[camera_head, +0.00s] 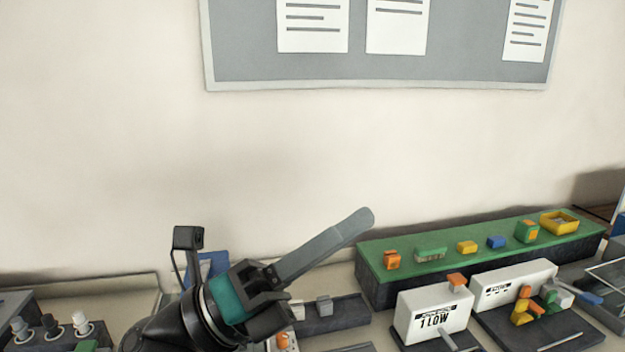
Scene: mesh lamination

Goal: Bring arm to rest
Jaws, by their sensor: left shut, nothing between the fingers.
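My left gripper (364,217) reaches up from the bottom left of the head view, its dark arm and teal band below it. Its long grey fingers point up and to the right and lie together, shut and empty. The fingertips show against the pale wall, just left of the green-topped block's back left corner. They touch nothing that I can see. The hand hides part of the table behind it. My right gripper is not in view.
A green-topped block (450,256) carries several small coloured parts. In front stand a white box marked "1 LOW" (433,316) and another white box (513,279). A grey notice board (380,68) hangs above; the wall between is bare.

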